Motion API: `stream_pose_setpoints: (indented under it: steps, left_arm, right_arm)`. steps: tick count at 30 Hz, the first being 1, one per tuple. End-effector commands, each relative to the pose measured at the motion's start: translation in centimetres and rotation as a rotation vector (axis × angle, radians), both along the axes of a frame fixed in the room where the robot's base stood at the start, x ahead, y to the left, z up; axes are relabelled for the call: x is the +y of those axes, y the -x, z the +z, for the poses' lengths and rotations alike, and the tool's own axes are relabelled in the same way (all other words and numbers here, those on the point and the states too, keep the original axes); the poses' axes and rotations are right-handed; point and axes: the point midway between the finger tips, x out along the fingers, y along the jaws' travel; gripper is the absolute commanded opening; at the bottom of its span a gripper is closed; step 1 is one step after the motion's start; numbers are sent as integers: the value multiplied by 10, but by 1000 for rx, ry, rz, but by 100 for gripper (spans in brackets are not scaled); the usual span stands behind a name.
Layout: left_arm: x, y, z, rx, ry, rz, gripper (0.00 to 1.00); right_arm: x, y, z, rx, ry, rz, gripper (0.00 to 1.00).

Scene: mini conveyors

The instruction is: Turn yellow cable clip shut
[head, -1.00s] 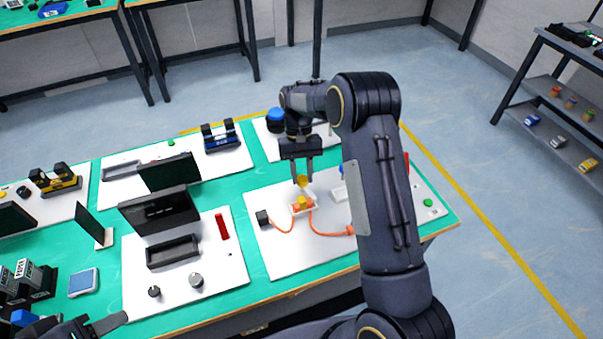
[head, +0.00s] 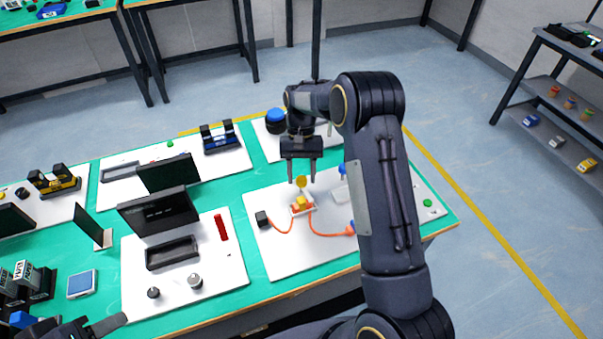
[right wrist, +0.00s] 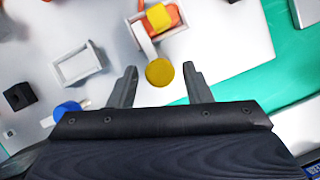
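The yellow cable clip has a white holder (head: 303,210) with a yellow block (head: 301,202) over an orange plug, and a round yellow knob (head: 301,182) on its far side. In the right wrist view the knob (right wrist: 159,72) sits at the end of a pale arm leading to the yellow block (right wrist: 158,17). My right gripper (head: 301,181) is open. In the right wrist view its two fingers (right wrist: 160,72) stand apart on either side of the knob, with clear gaps. My left gripper (head: 118,321) shows only partly at the bottom left; its opening is hidden.
Orange cables run from the clip to a black block (head: 262,218) and toward a blue part at right. An empty white holder (right wrist: 78,66) stands beside the clip. The white board (head: 280,258) is clear in front. A black screen (head: 158,212) stands left.

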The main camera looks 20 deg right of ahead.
Motion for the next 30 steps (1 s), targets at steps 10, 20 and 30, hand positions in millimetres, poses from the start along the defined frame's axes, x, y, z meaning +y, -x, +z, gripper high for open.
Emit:
stream_pose_setpoints:
  steps: [10,20,30]
  left_arm:
    - [0,0,-1,0,0,0,47]
    - [0,0,-7,0,0,0,47]
    - [0,0,-8,0,0,0,47]
  right_arm:
    - [0,0,2,3,-1,1,50]
    - [-7,-19,48,-1,0,1,50]
    - [-11,-27,72,3,-1,1,50]
